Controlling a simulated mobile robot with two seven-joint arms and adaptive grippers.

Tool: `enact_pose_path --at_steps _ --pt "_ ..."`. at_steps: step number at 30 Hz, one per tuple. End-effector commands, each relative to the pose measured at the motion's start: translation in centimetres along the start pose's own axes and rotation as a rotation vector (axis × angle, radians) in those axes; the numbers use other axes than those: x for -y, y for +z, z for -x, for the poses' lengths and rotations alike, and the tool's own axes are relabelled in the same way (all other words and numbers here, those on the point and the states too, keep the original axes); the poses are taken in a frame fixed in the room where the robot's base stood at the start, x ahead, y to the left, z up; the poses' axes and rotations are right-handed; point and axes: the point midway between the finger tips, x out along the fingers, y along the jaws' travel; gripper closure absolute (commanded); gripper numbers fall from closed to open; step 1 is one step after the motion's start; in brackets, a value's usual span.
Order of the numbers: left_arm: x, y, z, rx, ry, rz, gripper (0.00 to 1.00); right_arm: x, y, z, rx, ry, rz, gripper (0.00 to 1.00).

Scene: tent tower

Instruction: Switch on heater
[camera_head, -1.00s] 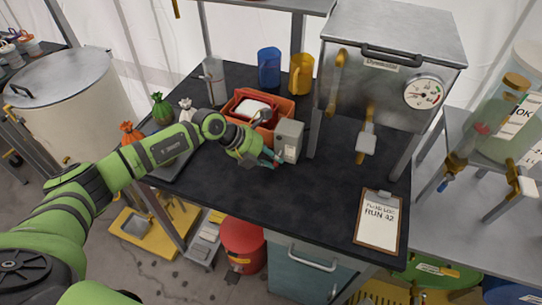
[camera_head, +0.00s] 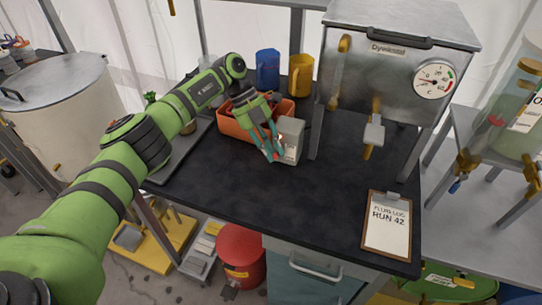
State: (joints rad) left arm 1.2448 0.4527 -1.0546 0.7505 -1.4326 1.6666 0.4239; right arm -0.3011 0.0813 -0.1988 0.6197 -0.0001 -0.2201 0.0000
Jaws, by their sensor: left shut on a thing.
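A small grey control box (camera_head: 291,145) stands on the black bench top, with a small red part at the left of its front face. My left gripper (camera_head: 274,150) reaches down from the upper left with its teal fingertips at that front face. It is shut on the red part, which the fingers mostly hide. A large steel tank (camera_head: 395,75) labelled "Dynamash" or similar, with a round dial gauge (camera_head: 433,80), stands on legs to the right of the box. I cannot tell which of these is the heater. My right gripper is not in view.
An orange bin (camera_head: 235,128) sits close behind my left gripper. A blue mug (camera_head: 268,69) and a yellow mug (camera_head: 300,74) stand at the back. A clipboard (camera_head: 387,225) lies front right. The black bench top (camera_head: 270,195) is clear in front.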

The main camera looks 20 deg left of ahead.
Motion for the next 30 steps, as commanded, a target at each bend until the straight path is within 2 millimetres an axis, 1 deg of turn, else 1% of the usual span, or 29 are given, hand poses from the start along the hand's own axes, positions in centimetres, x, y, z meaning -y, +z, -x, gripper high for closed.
enact_pose_path --at_steps 1,5,19,20,21,30 --pt "-0.02 0.12 -0.19 -0.007 0.0 0.005 1.0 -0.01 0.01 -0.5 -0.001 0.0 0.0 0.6" --pt "0.08 0.12 -0.05 -0.021 0.002 0.014 1.0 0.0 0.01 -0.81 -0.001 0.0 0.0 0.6" --pt "0.09 0.05 0.05 -0.03 0.004 0.019 1.0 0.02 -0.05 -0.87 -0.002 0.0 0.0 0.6" --pt "0.09 0.05 0.04 -0.03 0.004 0.019 0.75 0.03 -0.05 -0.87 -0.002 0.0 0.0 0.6" --pt "0.09 0.05 0.04 -0.03 0.004 0.019 0.68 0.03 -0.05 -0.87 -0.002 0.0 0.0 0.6" --pt "0.1 0.06 0.09 -0.029 0.004 0.018 0.68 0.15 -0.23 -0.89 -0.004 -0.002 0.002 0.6"
